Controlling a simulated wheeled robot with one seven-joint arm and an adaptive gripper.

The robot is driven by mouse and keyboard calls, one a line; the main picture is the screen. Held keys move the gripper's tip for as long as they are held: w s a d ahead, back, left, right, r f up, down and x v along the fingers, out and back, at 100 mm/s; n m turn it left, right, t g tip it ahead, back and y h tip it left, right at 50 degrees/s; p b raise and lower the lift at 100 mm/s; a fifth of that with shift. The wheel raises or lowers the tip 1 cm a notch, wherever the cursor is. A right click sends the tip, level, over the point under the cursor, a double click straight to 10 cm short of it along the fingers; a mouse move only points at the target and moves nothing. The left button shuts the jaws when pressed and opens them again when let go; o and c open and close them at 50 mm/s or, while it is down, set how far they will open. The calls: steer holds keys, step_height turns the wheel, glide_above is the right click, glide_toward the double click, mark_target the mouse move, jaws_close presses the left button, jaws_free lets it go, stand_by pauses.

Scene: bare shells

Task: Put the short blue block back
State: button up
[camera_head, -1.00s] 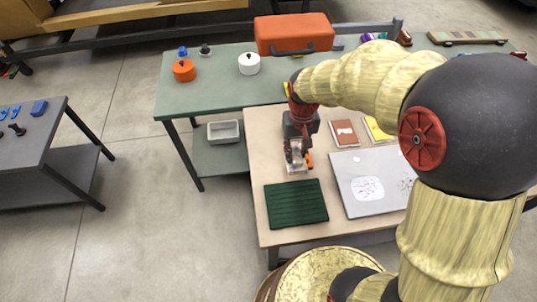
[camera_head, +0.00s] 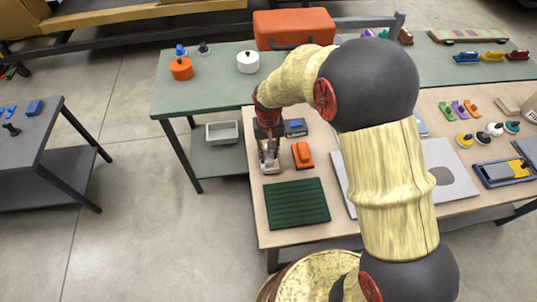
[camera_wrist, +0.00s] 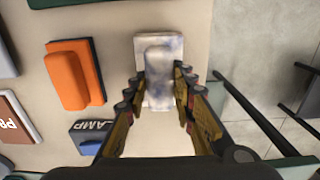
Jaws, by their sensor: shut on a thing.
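My gripper (camera_head: 268,158) is over the near left part of the wooden table. In the wrist view its fingers (camera_wrist: 158,95) are closed on the sides of a whitish-grey marbled block (camera_wrist: 160,52) with a raised top; this is not blue. A small blue-topped block (camera_head: 295,127) stands on the table to the right behind my gripper. It shows in the wrist view (camera_wrist: 92,130) with partly hidden lettering reading "AMP". Another blue block (camera_head: 35,107) lies on the grey side table at left. I cannot tell which one is the short blue block.
An orange block (camera_head: 302,155) stands close right of my gripper. A dark green ribbed mat (camera_head: 297,204) lies in front. The green table (camera_head: 215,85) behind holds pots and a red case (camera_head: 293,25).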

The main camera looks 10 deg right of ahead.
mark_target(269, 153)
steer(key=shift+f, duration=0.25)
steer(key=shift+f, duration=0.1)
steer(key=o, duration=0.9)
steer(key=shift+o, duration=0.6)
step_height(269, 153, up, 13)
steer(key=p, duration=0.3)
steer(key=s+d+r+t, duration=0.1)
steer(key=s+d+r, duration=0.2)
steer(key=s+r, duration=0.3)
steer(key=s+d+r+t, duration=0.2)
steer(key=s+d+r, duration=0.15)
steer(key=r, duration=0.45)
steer(key=s+d+r+t, duration=0.1)
steer(key=s+d+r, duration=0.1)
steer(key=s, duration=0.5)
steer(key=s+d+r+t, duration=0.1)
steer(key=s+d+r, duration=0.1)
steer(key=s, duration=0.5)
steer(key=shift+d+t, duration=0.15)
steer(key=shift+t, duration=0.15)
